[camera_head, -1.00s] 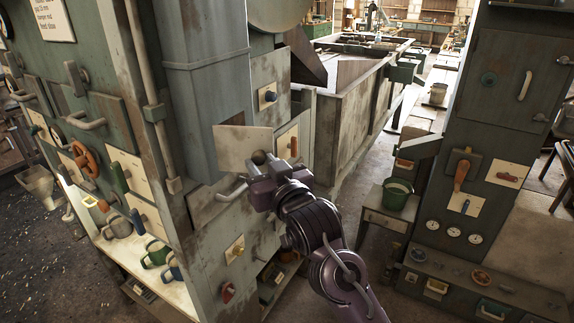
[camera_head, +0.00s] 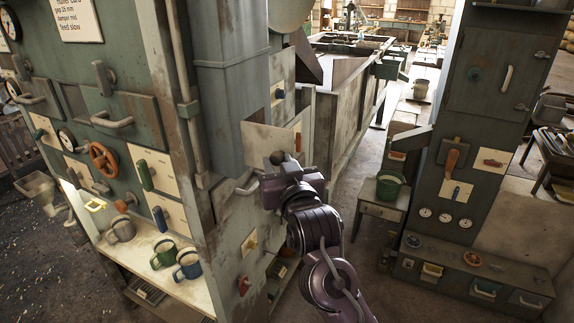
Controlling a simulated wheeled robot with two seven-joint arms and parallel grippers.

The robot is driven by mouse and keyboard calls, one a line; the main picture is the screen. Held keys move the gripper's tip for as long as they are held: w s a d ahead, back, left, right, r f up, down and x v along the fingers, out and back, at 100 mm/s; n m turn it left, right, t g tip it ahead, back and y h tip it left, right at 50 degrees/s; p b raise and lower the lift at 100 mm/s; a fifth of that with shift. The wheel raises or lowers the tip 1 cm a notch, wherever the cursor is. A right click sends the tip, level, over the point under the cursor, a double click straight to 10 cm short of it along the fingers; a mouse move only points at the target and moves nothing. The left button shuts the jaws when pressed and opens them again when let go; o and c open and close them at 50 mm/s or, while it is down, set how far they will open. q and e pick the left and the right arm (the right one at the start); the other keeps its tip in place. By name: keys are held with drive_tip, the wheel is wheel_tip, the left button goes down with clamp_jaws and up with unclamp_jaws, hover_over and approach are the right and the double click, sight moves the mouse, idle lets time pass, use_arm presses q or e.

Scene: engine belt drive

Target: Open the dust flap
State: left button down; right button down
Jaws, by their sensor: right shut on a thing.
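My right gripper (camera_head: 281,165) is in the middle of the picture, against the right-hand face of the green machine. It is shut on a small dark round knob (camera_head: 277,158) at the lower edge of a pale, worn plate. This plate (camera_head: 262,143) looks like the dust flap. It appears to stand out from the machine's face at an angle, but I cannot tell how far. The fingertips are partly hidden behind the gripper body. My left gripper is not in view.
A bar handle (camera_head: 248,187) sits on the face just left of my gripper, with a yellow knob (camera_head: 250,242) and a red knob (camera_head: 244,286) below. Several mugs stand on the left shelf (camera_head: 190,296). A green bucket (camera_head: 390,186) stands on a small table at right.

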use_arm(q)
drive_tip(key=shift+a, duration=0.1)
use_arm(e)
drive_tip(key=shift+s+a+r+y, duration=0.25)
drive_tip(key=shift+a+r+y, duration=0.15)
drive_tip(key=shift+a, duration=0.15)
drive_tip(key=c, duration=1.3)
unclamp_jaws()
drive_tip(key=shift+a, duration=0.1)
drive_tip(key=shift+o, duration=0.8)
drive_tip(key=shift+a+n, duration=0.2)
drive_tip(key=shift+n, duration=0.1)
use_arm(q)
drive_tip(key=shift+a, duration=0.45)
use_arm(e)
drive_tip(key=shift+w+f, duration=0.1)
use_arm(q)
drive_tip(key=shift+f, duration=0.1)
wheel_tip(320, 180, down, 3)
drive_tip(key=b, duration=0.3)
use_arm(e)
drive_tip(key=v, duration=0.7)
drive_tip(key=shift+s+d+f, duration=0.3)
drive_tip(key=shift+d, duration=0.05)
